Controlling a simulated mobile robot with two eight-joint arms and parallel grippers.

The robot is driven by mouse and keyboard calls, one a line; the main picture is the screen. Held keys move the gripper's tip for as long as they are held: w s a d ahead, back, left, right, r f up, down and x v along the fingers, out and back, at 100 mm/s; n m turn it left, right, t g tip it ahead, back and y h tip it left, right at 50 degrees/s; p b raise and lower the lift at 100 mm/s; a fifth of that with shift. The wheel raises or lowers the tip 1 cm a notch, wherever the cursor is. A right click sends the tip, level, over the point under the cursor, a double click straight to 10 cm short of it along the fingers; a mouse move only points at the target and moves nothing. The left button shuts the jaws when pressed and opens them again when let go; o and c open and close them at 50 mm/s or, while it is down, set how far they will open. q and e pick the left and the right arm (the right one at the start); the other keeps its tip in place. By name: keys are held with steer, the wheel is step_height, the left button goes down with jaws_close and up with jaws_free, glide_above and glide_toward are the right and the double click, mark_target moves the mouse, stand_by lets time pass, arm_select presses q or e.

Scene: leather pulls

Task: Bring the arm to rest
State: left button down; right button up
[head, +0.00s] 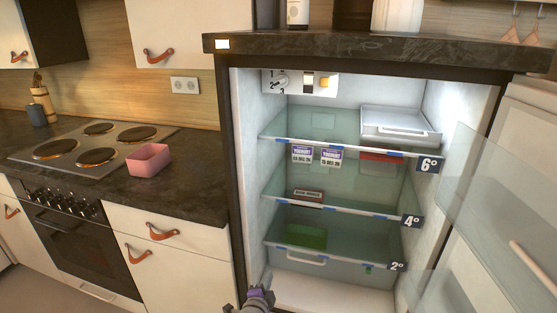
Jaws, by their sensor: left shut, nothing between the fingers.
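My left gripper (257,298) shows at the bottom edge of the head view, low in front of the open fridge's left side. It is shut and holds nothing. Only its end is visible; the rest of the arm is cut off by the frame. My right gripper is not in view. The fridge (233,160) stands open, with glass shelves inside marked 6°, 4° and 2°.
A pink container (149,160) stands on the dark counter (190,190), right of the hob (92,143). Yoghurt packs (302,154) and a clear tray (400,126) are in the fridge. The open fridge door (510,190) bounds the right side.

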arm_select(q)
steer(key=s+a+r+n+g+y, duration=0.1)
steer(key=s+a+r+n+g, duration=0.2)
steer(key=s, duration=0.4)
steer(key=s+a+r+n+g+y, duration=0.1)
steer(key=s+a+r+n, duration=0.1)
steer(key=s+a+n, duration=0.5)
steer(key=s+a+f+n+g+y, duration=0.1)
steer(key=s+a+n+g, duration=0.15)
steer(key=s, duration=1.05)
steer(key=s+a+f+n+g, duration=0.15)
steer(key=s+n+g, duration=0.25)
steer(key=s, duration=0.8)
step_height(320, 180, up, 22)
steer(key=w+t+p, duration=0.1)
steer(key=w+p, duration=0.1)
steer(key=p, duration=1.7)
steer(key=shift+a, duration=0.3)
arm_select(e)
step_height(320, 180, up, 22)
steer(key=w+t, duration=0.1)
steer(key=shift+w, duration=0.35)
arm_select(q)
steer(key=shift+s+r+t, duration=0.1)
steer(key=shift+s+t, duration=0.1)
steer(key=shift+t, duration=0.05)
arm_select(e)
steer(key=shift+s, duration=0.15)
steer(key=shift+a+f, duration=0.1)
